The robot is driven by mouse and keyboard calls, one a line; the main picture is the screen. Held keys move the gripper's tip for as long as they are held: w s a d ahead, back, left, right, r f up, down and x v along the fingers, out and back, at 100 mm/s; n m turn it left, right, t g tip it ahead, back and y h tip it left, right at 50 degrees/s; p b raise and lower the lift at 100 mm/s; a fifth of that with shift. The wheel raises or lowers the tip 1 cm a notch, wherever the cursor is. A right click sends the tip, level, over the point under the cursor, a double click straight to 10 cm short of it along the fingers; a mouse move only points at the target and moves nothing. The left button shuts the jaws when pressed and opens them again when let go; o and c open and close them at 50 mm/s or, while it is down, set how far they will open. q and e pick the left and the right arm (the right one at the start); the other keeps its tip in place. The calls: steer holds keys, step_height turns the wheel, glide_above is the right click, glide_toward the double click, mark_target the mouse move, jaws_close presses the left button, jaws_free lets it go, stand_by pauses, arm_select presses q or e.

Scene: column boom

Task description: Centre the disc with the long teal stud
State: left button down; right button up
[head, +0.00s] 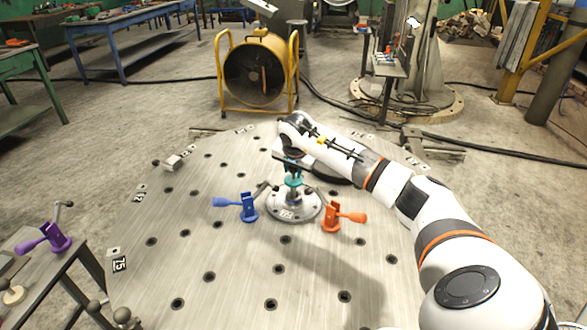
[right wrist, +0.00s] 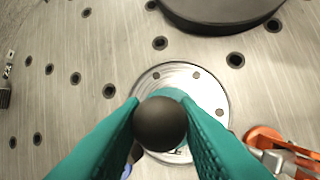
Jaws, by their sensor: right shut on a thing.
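The round metal disc (head: 283,213) lies on the large steel table, with small holes around its rim. It also shows in the right wrist view (right wrist: 212,88). A teal piece (head: 293,181), seemingly the stud, stands upright above the disc. My right gripper (head: 293,164) points straight down over it. In the right wrist view its teal fingers (right wrist: 160,130) are shut on a dark ball-shaped knob (right wrist: 160,123), which hides most of the stud below. Some teal shows behind the knob. I cannot tell whether the disc touches the table everywhere. My left gripper is out of view.
A blue clamp (head: 248,207) stands left of the disc and an orange clamp (head: 332,216) right of it, both close. A purple clamp (head: 55,238) stands on the side table. The front of the steel table (head: 240,285) is clear.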

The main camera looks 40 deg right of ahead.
mark_target(293, 181)
steer(key=shift+f+b, duration=1.3)
steer(key=shift+f, duration=0.8)
stand_by(1.1)
steer(key=shift+s+a, duration=0.1)
steer(key=shift+a, duration=0.2)
stand_by(1.5)
steer(key=shift+d+f, duration=0.1)
steer(key=shift+f, duration=0.35)
stand_by(1.0)
steer(key=o, duration=0.7)
steer(key=shift+r, duration=0.15)
steer(key=shift+r+p, duration=2.6)
steer(key=shift+r, duration=1.05)
